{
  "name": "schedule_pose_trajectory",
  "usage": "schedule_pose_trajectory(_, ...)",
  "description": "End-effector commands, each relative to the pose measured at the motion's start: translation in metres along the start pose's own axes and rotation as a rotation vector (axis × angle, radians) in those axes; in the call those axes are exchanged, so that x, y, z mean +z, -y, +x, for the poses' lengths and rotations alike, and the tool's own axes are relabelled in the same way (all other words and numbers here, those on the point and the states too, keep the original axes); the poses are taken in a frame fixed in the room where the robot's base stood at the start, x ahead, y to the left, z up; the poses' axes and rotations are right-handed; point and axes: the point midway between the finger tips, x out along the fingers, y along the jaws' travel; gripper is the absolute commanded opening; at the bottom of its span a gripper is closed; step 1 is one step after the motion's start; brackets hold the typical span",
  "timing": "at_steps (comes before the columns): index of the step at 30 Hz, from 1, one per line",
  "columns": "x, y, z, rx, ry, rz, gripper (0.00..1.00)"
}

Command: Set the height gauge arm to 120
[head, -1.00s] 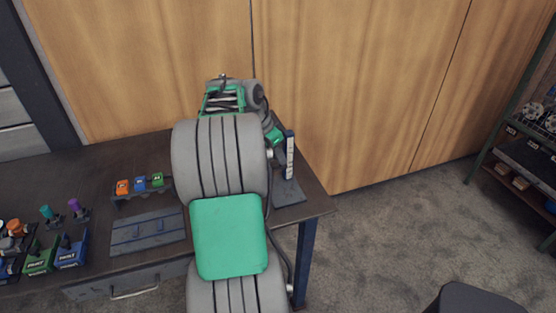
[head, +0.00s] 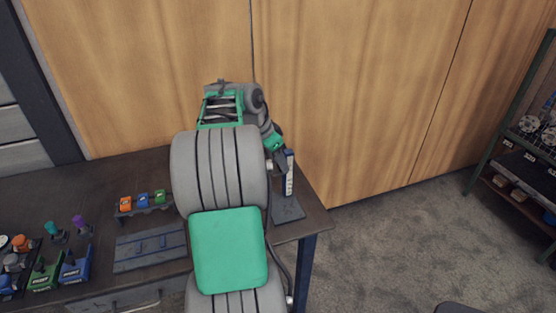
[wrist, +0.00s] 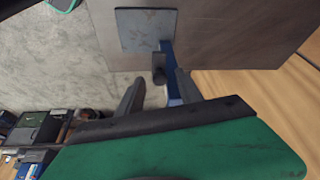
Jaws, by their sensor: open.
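The height gauge is a blue post with a white scale (head: 289,178), upright on a grey base plate (head: 288,209) at the table's right end. In the wrist view the base plate (wrist: 146,30) and blue post (wrist: 175,88) show from above. A dark block, seemingly the gauge arm (wrist: 159,69), sticks out beside the post. My gripper (wrist: 158,90) is open, its two grey fingers either side of the block and post, with gaps visible. In the head view my gripper (head: 279,156) is at the gauge's top, partly hiding it. The scale reading is too small to read.
The table (head: 312,200) also carries a flat blue-grey tray (head: 150,252), a rack of small coloured blocks (head: 143,203) and several labelled holders at left. Wooden panels (head: 360,90) stand behind. Open floor lies right of the table, with a shelf (head: 520,150) beyond.

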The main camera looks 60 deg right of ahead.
Motion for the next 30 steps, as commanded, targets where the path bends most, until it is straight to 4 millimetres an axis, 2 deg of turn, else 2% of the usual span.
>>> schedule_pose_trajectory(5, 0.000, 0.001, -0.014, -0.003, -0.001, -0.001, 0.43)
schedule_pose_trajectory(12, -0.001, 0.001, -0.064, -0.002, -0.001, 0.000, 0.43)
schedule_pose_trajectory(15, 0.000, 0.001, -0.075, -0.001, 0.000, -0.001, 0.43)
schedule_pose_trajectory(30, -0.001, 0.000, -0.078, -0.001, -0.002, -0.036, 0.43)
